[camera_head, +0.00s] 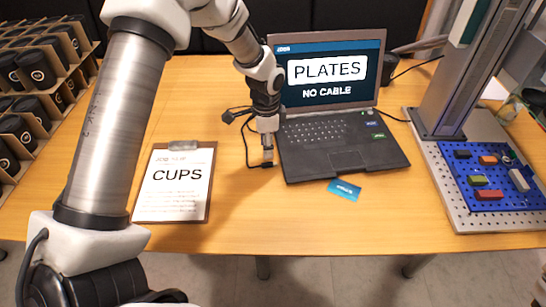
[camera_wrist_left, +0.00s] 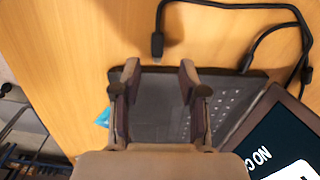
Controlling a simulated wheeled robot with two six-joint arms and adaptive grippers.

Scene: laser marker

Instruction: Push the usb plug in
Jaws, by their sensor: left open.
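The black laptop (camera_head: 345,150) stands open on the wooden table; its screen (camera_head: 327,75) reads "PLATES" and "NO CABLE". The usb plug (camera_wrist_left: 157,45), at the end of a black cable (camera_head: 246,148), lies on the table beside the laptop's left edge. In the wrist view its tip points at that edge, with a small gap between. My left gripper (camera_head: 267,158) is open and empty beside the laptop's left edge. In the wrist view its fingertips (camera_wrist_left: 159,75) are over the laptop's edge, just short of the plug. My right gripper is not in view.
A clipboard (camera_head: 208,190) reading "CUPS" lies left of the laptop. A blue card (camera_head: 344,190) lies in front of it. The laser marker's column (camera_head: 460,80) and blue board (camera_head: 508,207) with coloured blocks stand right. Boxes of black cups (camera_head: 35,78) stand far left.

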